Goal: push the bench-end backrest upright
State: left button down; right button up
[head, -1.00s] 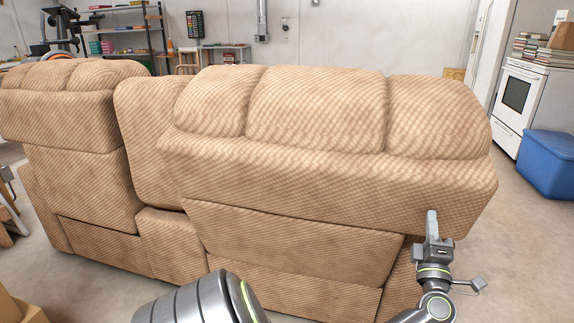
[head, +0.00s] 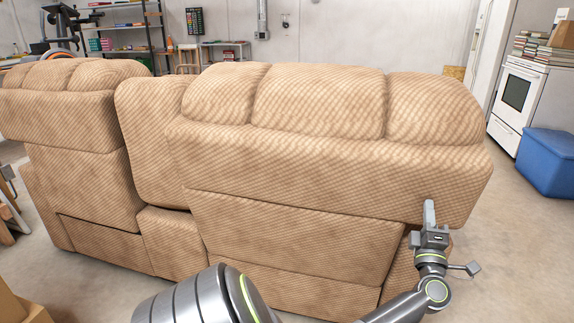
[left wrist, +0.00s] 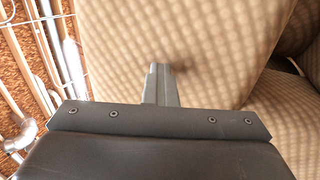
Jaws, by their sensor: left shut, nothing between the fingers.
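The bench-end backrest (head: 320,155) is the large tan, diamond-patterned section at the right end of the sofa, seen from behind. It leans back towards me, its padded top overhanging the lower rear panel. My left gripper (head: 429,213) is at the lower right of its back face. The fingers are shut with nothing between them, and the tips appear to touch the fabric. In the left wrist view the shut fingers (left wrist: 161,85) point at the backrest fabric (left wrist: 205,35), with a dark shadow by the tips. My right gripper is not in view.
The other backrest (head: 70,120) and a narrower middle section (head: 150,130) stand left of it. A blue bin (head: 548,163) and white stove (head: 515,100) are at the right. A cardboard box (head: 22,308) is at lower left. Floor right of the sofa is clear.

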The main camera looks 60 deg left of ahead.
pick_arm(q)
jog(key=shift+w+a+f, duration=0.2)
jog(key=shift+w+a, duration=0.45)
jog(key=shift+a, duration=0.25)
jog(key=shift+w, duration=0.1)
jog(key=shift+p+x, duration=0.3)
jog(key=shift+x, duration=0.6)
jog(key=shift+w+a+f, duration=0.15)
jog(key=shift+w+a, duration=0.15)
jog(key=shift+a, duration=0.2)
